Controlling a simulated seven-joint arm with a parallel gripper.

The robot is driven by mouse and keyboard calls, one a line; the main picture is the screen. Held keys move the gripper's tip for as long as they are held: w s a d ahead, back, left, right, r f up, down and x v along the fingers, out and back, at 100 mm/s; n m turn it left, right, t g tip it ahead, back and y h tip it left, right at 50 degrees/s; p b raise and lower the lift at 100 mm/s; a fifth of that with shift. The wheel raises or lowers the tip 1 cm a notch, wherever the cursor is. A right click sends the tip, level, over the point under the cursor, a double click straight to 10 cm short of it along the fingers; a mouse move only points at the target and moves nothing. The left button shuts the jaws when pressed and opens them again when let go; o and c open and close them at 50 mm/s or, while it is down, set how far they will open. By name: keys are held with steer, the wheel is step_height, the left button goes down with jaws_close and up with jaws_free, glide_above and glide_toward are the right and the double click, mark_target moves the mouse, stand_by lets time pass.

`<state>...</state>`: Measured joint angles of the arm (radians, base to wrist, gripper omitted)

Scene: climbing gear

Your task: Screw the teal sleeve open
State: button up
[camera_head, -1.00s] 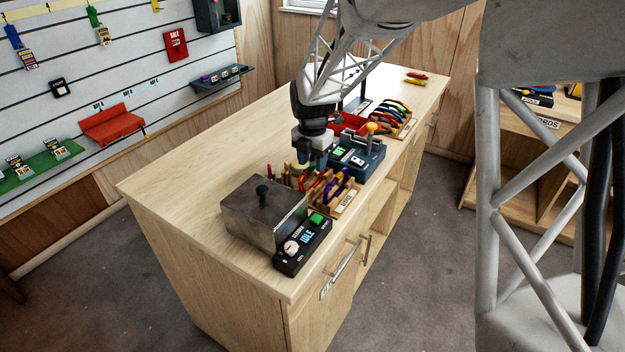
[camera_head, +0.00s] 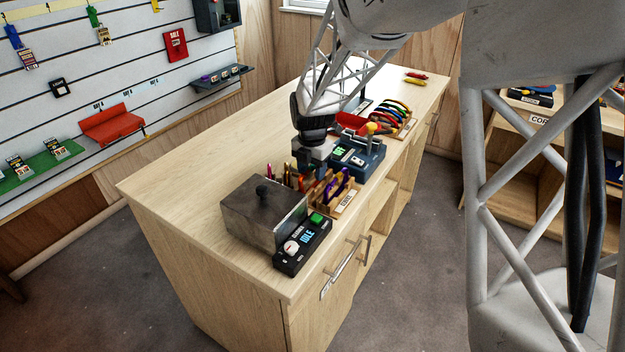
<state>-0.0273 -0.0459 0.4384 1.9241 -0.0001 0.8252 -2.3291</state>
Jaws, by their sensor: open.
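My gripper (camera_head: 303,168) points down over the wooden counter (camera_head: 180,185), behind the wooden rack (camera_head: 345,203) and left of the blue-grey device with the green display (camera_head: 357,158). It is open, and its fingertips are small and partly lost among the upright pens and the rack items. I cannot make out the teal sleeve in this view; it may be hidden or too small to tell. I cannot tell whether the fingers touch anything.
A grey metal box with a black knob (camera_head: 262,212) and a black control unit reading IDLE (camera_head: 302,246) stand at the near end. A red tray (camera_head: 350,122) and a rack of coloured carabiners (camera_head: 392,116) lie farther back. The counter's left side is clear.

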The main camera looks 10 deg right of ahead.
steer(key=shift+w+a, duration=0.5)
steer(key=shift+w, duration=0.05)
stand_by(0.9)
steer(key=shift+r, duration=1.45)
steer(key=shift+s, duration=0.1)
steer(key=shift+s+d, duration=0.45)
steer(key=shift+d, duration=0.1)
steer(key=shift+f, duration=0.2)
stand_by(0.3)
steer(key=shift+a+f, duration=0.1)
steer(key=shift+f, duration=1.1)
steer(key=shift+w+a, duration=0.45)
steer(key=shift+a, duration=0.05)
stand_by(0.4)
